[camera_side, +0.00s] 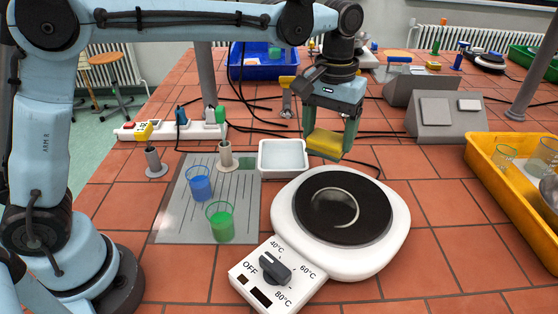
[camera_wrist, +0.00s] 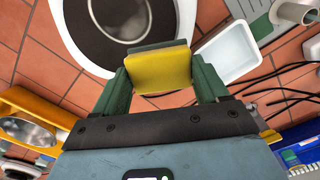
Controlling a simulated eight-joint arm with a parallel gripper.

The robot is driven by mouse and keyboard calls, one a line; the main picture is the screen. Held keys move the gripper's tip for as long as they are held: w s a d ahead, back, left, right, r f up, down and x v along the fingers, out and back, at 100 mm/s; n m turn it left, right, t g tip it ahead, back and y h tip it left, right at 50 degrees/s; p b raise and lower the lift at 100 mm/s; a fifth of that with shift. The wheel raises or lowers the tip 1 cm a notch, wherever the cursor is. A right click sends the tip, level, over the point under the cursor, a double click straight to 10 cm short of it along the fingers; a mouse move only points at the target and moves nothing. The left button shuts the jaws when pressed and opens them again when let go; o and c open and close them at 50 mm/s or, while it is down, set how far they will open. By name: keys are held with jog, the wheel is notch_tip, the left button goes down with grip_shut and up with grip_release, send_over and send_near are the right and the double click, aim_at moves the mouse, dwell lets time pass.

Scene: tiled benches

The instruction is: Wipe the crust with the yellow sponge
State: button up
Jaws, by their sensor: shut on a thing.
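My gripper (camera_side: 332,125) is shut on the yellow sponge (camera_side: 326,144), which has a dark green layer on one side. It holds the sponge in the air behind the hot plate (camera_side: 348,203). In the wrist view the sponge (camera_wrist: 160,69) sits between the two green fingers of my gripper (camera_wrist: 163,82). The crust (camera_side: 349,208) is a pale curved mark on the black plate of the heater. The sponge is apart from the plate in the side view.
A white tray (camera_side: 283,170) stands just left of the sponge. Beakers of blue liquid (camera_side: 200,187) and green liquid (camera_side: 220,226) stand on a grey mat (camera_side: 178,226). A yellow crate (camera_side: 479,164) with glassware is at the right. The heater's dial (camera_side: 274,268) faces front.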

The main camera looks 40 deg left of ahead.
aim_at(340, 147)
jog(key=d, duration=0.1)
jog(key=s+d+m, duration=0.1)
jog(key=d+m, duration=0.1)
jog(key=shift+s+r, duration=0.25)
jog(key=shift+s, duration=0.1)
jog(key=shift+f, duration=4.05)
jog(key=shift+s+d+r, duration=0.1)
jog(key=shift+s+d, duration=0.45)
jog(key=shift+d, duration=0.05)
jog(key=shift+c, duration=0.4)
jog(key=shift+s+d, duration=2.4)
jog(key=shift+w+a, duration=2.75)
jog(key=shift+w, duration=0.55)
jog(key=shift+s+d, duration=3.05)
jog(key=shift+w+a, duration=3.05)
jog(key=shift+a, duration=0.05)
jog(key=shift+r, duration=4)
